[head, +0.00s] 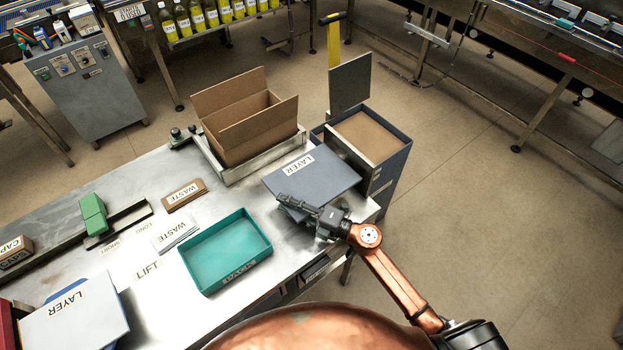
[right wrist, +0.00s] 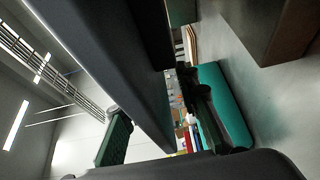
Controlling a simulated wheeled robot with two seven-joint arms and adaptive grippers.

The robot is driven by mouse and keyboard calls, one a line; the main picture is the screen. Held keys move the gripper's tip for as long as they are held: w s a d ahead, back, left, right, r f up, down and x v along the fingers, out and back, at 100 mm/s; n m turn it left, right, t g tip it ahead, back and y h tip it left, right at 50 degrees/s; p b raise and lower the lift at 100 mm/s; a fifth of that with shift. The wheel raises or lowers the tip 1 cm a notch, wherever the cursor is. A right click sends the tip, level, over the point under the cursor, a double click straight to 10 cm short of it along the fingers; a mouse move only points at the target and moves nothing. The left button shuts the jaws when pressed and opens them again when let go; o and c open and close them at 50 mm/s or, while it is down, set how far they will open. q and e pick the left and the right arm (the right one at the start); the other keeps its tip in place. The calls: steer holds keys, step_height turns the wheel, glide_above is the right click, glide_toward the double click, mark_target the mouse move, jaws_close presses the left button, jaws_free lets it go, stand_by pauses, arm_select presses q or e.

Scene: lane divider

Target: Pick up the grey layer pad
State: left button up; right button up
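A flat grey layer pad (head: 335,182) with a LAYER label is at the right end of the metal table. My right gripper (head: 290,205) is at the pad's near edge. In the right wrist view the pad shows as a dark slab (right wrist: 105,60) running between the two green-padded fingers (right wrist: 160,128). A light gap shows between the slab and the right-hand finger, so the gripper looks open around the edge, not clamped. Whether the pad rests fully on the table is hidden. My left gripper is not in view.
A teal tray (head: 262,251) lies left of the gripper. An open cardboard box (head: 262,130) stands behind. A dark bin (head: 395,165) with an upright panel (head: 350,83) is beyond the table's right end. Another LAYER-labelled pad (head: 95,320) lies at lower left.

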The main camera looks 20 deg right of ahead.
steer(key=shift+w+a, duration=0.15)
steer(key=shift+c, duration=0.7)
jaws_close()
